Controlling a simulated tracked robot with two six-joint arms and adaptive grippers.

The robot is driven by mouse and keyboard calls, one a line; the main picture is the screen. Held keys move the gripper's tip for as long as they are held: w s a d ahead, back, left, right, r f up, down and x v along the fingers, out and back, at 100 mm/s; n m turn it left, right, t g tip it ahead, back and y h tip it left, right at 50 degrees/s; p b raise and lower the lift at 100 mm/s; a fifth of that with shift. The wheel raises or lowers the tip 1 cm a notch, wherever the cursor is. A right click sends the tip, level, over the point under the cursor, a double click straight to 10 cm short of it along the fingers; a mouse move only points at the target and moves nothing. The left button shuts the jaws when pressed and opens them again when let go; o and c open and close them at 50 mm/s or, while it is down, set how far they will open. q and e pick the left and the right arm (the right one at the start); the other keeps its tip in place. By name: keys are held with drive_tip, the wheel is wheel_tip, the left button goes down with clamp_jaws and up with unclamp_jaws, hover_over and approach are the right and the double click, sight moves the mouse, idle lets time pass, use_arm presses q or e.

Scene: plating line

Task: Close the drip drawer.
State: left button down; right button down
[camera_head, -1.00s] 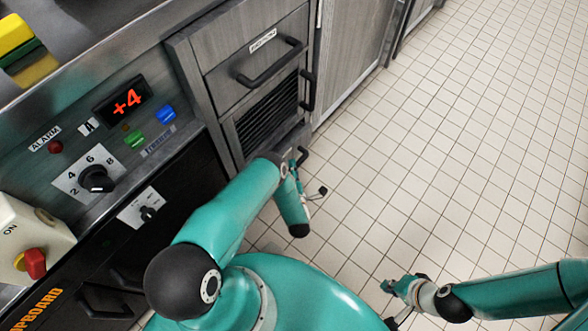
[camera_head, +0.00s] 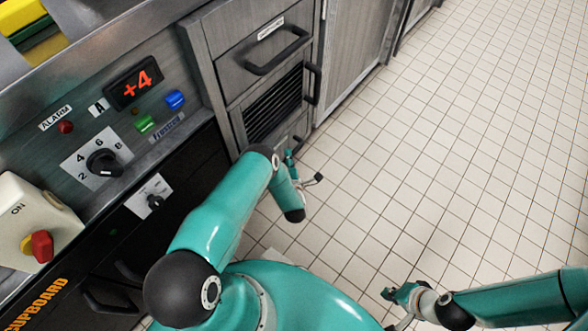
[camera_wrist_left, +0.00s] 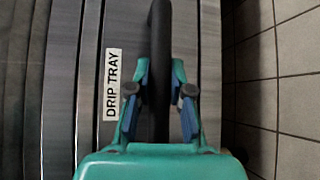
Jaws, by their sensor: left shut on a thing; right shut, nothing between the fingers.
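The drip drawer shows in the left wrist view as a grey front (camera_wrist_left: 105,25) with a "DRIP TRAY" label (camera_wrist_left: 112,85). Its black bar handle (camera_wrist_left: 161,35) runs between the fingers of my left gripper (camera_wrist_left: 160,92), which is shut on it. In the head view, my left gripper (camera_head: 291,160) is low at the cabinet, below the vent grille, and my arm hides most of the drawer. How far the drawer stands out is hard to tell. My right gripper (camera_head: 389,294) is shut and empty, above the floor at lower right.
Above the drip drawer are a slatted vent (camera_head: 273,107) and an upper drawer with a black handle (camera_head: 279,52). A control panel with a "+4" display (camera_head: 134,83) and a red-knobbed switch box (camera_head: 38,215) stand at left. The tiled floor (camera_head: 460,150) at right is clear.

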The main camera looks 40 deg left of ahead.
use_arm(q)
drive_tip(key=shift+s+a+f, duration=0.1)
drive_tip(key=shift+a, duration=0.4)
drive_tip(key=c, duration=1.1)
unclamp_jaws()
drive_tip(key=shift+d, duration=0.1)
drive_tip(key=shift+o, duration=0.2)
drive_tip(key=shift+d, duration=0.1)
drive_tip(key=shift+s+d, duration=0.25)
drive_tip(key=shift+d, duration=0.15)
drive_tip(key=v, duration=1.1)
drive_tip(key=shift+a, duration=0.1)
